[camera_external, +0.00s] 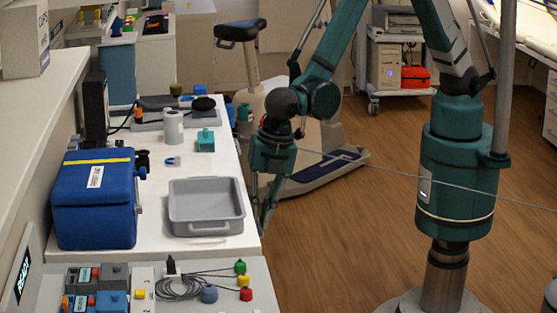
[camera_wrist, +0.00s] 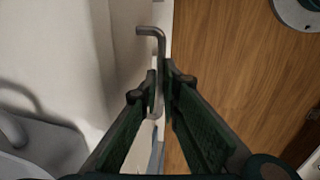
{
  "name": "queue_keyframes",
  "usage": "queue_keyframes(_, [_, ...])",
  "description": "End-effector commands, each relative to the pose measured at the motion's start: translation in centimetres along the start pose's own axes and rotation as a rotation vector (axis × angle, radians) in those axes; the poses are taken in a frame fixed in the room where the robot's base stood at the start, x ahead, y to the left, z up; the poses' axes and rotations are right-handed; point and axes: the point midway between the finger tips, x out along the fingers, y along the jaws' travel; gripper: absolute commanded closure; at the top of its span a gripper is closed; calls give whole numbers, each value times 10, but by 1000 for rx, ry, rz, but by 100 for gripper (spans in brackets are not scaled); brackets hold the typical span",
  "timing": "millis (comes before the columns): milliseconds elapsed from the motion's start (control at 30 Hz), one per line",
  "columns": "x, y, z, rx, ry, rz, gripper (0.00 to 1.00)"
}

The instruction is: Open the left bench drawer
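My gripper (camera_external: 263,222) points down beside the front edge of the white bench (camera_external: 222,150), next to the grey tray. In the wrist view, a bent grey metal bar handle (camera_wrist: 150,32) sticks out from the bench front. My gripper (camera_wrist: 160,82) has one finger on each side of this bar, and the fingertips look closed on it. The lower part of the handle is partly hidden between the fingers. The drawer front is seen only edge-on from above in the wrist view and is hidden in the external view. No drawer gap shows.
A grey tray (camera_external: 206,226) and a blue box (camera_external: 95,225) stand on the bench. A white canister (camera_external: 173,127) and a teal block (camera_external: 205,140) are behind. Wood floor (camera_external: 350,220) is open on the right. An exercise bike (camera_external: 250,75) stands behind my arm.

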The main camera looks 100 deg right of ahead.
Motion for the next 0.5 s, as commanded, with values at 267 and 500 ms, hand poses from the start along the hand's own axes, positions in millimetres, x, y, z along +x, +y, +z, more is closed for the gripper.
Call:
queue_keyframes(267, [0,-1,0,0,0,0,100])
queue_keyframes(500, [-3,-14,0,-1,0,0,100])
